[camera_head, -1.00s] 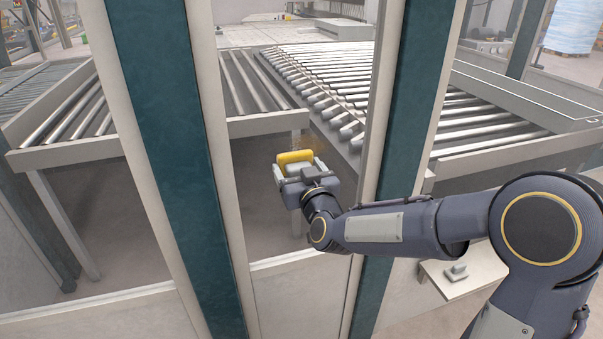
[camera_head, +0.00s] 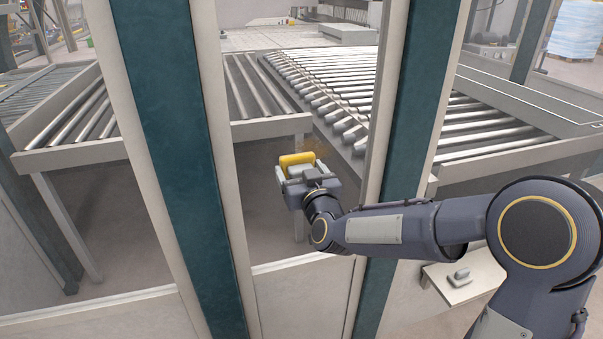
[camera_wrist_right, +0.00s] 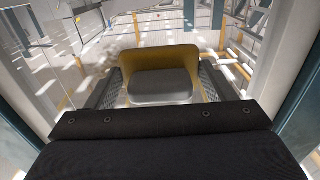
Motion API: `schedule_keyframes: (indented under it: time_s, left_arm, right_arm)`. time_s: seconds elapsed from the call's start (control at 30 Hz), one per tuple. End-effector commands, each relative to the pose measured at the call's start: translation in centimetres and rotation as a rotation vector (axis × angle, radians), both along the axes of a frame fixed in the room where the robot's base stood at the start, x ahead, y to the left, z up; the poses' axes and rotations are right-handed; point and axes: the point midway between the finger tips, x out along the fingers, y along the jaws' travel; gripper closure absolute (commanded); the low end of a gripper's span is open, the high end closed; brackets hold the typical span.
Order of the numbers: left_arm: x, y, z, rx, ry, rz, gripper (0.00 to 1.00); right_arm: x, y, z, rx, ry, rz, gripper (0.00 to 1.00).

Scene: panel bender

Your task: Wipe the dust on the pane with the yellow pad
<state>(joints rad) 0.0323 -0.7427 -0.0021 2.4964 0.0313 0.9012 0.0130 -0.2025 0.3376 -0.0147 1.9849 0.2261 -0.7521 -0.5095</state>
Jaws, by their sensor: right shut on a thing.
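My right gripper (camera_head: 296,173) is shut on the yellow pad (camera_head: 297,159) by its grey grip, in front of the narrow middle pane. The right wrist view also shows the yellow pad (camera_wrist_right: 160,58) upright between the gripper's fingers (camera_wrist_right: 160,88), its face turned away from me. A faint brownish dust patch (camera_head: 322,146) shows on the pane, just right of and above the pad. I cannot tell whether the pad touches the pane. The pad and gripper hide the part of the pane behind them. My left gripper is not in view.
Teal and pale frame posts (camera_head: 178,160) flank the pane on the left, with another teal post (camera_head: 414,120) on the right. Roller conveyors (camera_head: 340,90) lie behind it. A small pale shelf (camera_head: 462,281) with a grey object sits below my right arm.

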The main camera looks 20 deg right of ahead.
Motion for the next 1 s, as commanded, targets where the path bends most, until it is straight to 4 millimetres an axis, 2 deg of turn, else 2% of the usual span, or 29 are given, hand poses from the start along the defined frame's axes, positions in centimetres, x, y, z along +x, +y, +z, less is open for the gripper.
schedule_keyframes:
  time_s: [0.67,1.0]
  left_arm:
    - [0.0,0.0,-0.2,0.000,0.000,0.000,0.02]
    - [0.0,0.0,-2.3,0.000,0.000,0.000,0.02]
  right_arm:
    - [1.2,0.0,0.0,0.000,-0.001,-0.001,0.42]
    - [1.1,-2.7,-0.2,0.001,-0.003,-0.003,0.42]
